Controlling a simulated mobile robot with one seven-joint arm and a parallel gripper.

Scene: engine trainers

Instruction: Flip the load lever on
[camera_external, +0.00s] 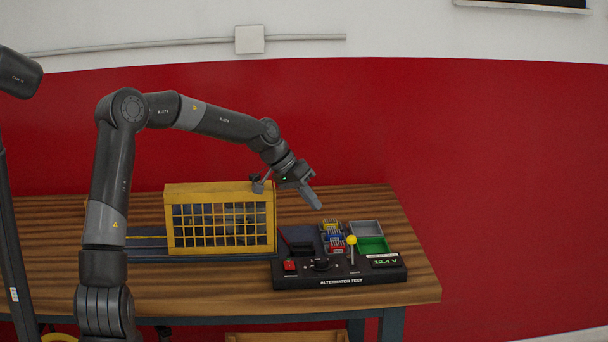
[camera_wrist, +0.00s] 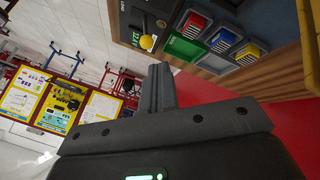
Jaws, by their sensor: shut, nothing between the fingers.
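The load lever (camera_external: 352,248) is a thin stick with a yellow ball knob, upright on the black alternator test panel (camera_external: 338,281). In the wrist view its yellow knob (camera_wrist: 147,42) shows at the top, above and left of my fingertips. My gripper (camera_external: 316,202) is shut and empty, in the air above the bench, up and left of the lever and apart from it. In the wrist view the shut fingers of my gripper (camera_wrist: 157,72) touch nothing. The lever's base is small and hard to make out.
A red switch (camera_external: 289,266), a black knob (camera_external: 320,265) and a display reading 12.4 V (camera_external: 384,261) share the panel. A yellow cage guard (camera_external: 220,219) stands to the left. Small coloured bins (camera_external: 373,244) sit behind the lever. The bench's right end (camera_external: 415,250) is bare.

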